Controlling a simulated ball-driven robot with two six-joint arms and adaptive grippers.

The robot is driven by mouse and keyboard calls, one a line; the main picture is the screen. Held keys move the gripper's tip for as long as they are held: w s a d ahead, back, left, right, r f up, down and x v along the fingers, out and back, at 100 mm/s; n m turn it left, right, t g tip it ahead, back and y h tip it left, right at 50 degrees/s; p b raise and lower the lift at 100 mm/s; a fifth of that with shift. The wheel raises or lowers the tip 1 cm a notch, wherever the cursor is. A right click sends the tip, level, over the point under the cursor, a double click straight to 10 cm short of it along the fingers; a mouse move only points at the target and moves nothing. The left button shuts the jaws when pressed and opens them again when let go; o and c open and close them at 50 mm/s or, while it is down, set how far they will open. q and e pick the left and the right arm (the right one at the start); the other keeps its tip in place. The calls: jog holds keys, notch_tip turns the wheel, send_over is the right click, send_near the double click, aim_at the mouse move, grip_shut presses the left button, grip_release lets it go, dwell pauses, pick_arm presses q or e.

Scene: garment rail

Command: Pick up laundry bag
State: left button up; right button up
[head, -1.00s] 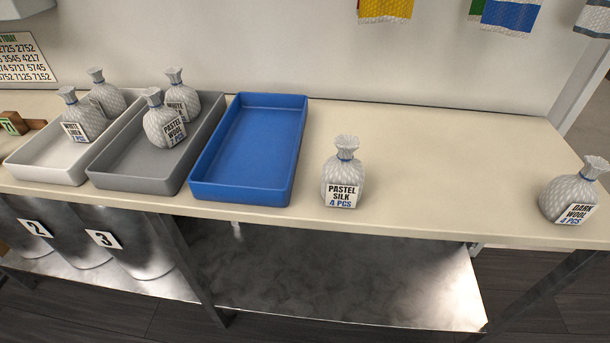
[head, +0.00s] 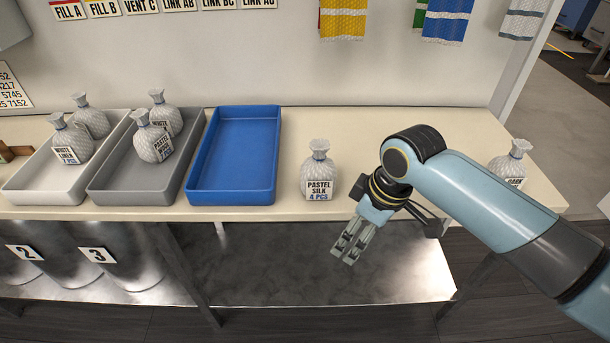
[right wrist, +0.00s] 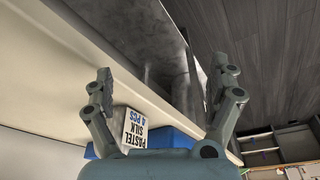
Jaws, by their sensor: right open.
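A grey-white laundry bag labelled "PASTEL SILK 4 PCS" (head: 319,168) stands upright on the bench, just right of the blue tray. Its label also shows in the right wrist view (right wrist: 134,128), low and left of centre, with the bag's body mostly hidden. A second bag labelled "DARK" (head: 509,165) stands at the bench's right end, partly behind my right arm. My right gripper (head: 348,247) is open and empty, in front of the bench edge, right of and lower than the pastel silk bag, not touching it. My left gripper is not in view.
A blue tray (head: 275,150) is empty. A grey tray (head: 101,191) and a white tray (head: 17,194) each hold bags. The cream bench top (head: 375,122) is clear behind the pastel silk bag. A metal shelf (head: 255,275) lies below.

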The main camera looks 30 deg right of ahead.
aim_at(318, 171)
jog(key=w+d+r+n+y, duration=0.1)
jog(key=w+r+n, duration=0.1)
jog(key=w+r, duration=0.2)
jog(key=w+d+r+n+p, duration=0.1)
jog(key=w+r+n, duration=0.1)
jog(key=w+r, duration=0.2)
jog(key=w+d+r+n+y, duration=0.1)
jog(key=w+r+n, duration=0.1)
jog(key=w+r, duration=0.2)
jog(key=shift+w+d+r+y+p, duration=0.15)
jog(key=shift+r+y+p, duration=0.15)
jog(key=shift+r, duration=0.05)
jog(key=shift+w, duration=0.3)
jog(key=x, duration=0.4)
jog(key=shift+f, duration=0.3)
jog(key=x, duration=0.5)
jog(key=shift+s+d+f, duration=0.15)
jog(key=shift+s+f, duration=0.05)
jog(key=shift+f, duration=0.25)
jog(key=c, duration=1.4)
